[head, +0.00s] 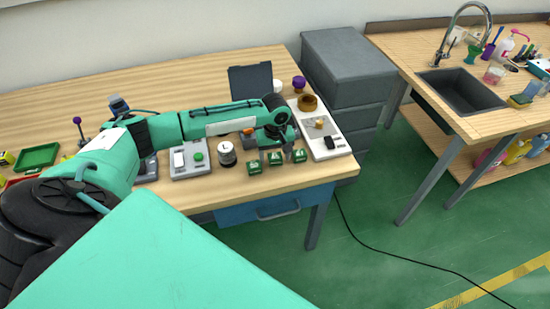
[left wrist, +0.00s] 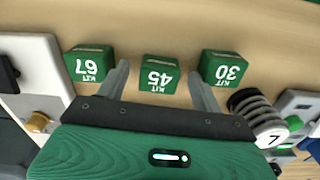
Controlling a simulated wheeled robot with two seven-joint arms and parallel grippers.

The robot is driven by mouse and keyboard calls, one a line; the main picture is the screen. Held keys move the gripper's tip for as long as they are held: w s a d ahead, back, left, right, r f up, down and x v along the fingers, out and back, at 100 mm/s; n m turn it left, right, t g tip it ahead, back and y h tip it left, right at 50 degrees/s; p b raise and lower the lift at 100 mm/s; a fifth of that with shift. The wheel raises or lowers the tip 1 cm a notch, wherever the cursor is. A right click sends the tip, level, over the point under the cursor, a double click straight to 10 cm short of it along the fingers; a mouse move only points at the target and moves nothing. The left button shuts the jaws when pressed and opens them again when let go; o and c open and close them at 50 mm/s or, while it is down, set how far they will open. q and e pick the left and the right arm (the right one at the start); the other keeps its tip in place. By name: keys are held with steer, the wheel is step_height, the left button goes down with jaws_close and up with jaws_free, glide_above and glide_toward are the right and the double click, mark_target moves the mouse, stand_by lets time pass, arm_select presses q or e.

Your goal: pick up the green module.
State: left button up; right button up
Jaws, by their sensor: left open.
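Three small green modules stand in a row near the table's front edge. In the head view my left gripper (head: 276,145) partly hides the modules. My right gripper is not in view.
A grey device with a green button (head: 189,170) is farther left. A grey drawer cabinet (head: 345,65) stands behind the table's right end.

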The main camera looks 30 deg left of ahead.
arm_select(q)
steer(key=c, duration=1)
steer(key=shift+c, duration=0.4)
steer(key=shift+r, duration=0.15)
